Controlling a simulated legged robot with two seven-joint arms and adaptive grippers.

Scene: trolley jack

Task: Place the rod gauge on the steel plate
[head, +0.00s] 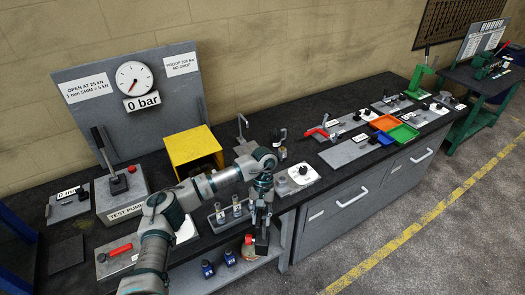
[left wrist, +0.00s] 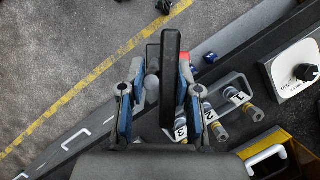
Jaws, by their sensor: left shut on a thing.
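My left gripper (head: 262,203) hangs in front of the bench's front edge, beside the rack of numbered cylinders. It is shut on a dark, long block, which I take to be the rod gauge (head: 262,242). In the left wrist view this dark block (left wrist: 170,75) stands between the two fingers of the left gripper (left wrist: 158,105); its far side is hidden. A flat grey plate (head: 343,153) lies on the bench to the right, apart from the gripper, and looks like the steel plate. My right gripper is not in view.
The rack (head: 232,213) with cylinders numbered 1, 2 and 3 is close to the gripper. A white block with a black knob (head: 300,175) is to its right, and a yellow box (head: 192,148) behind. Blue bottles (head: 208,268) stand on a lower shelf. Orange and green trays (head: 402,134) lie farther right.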

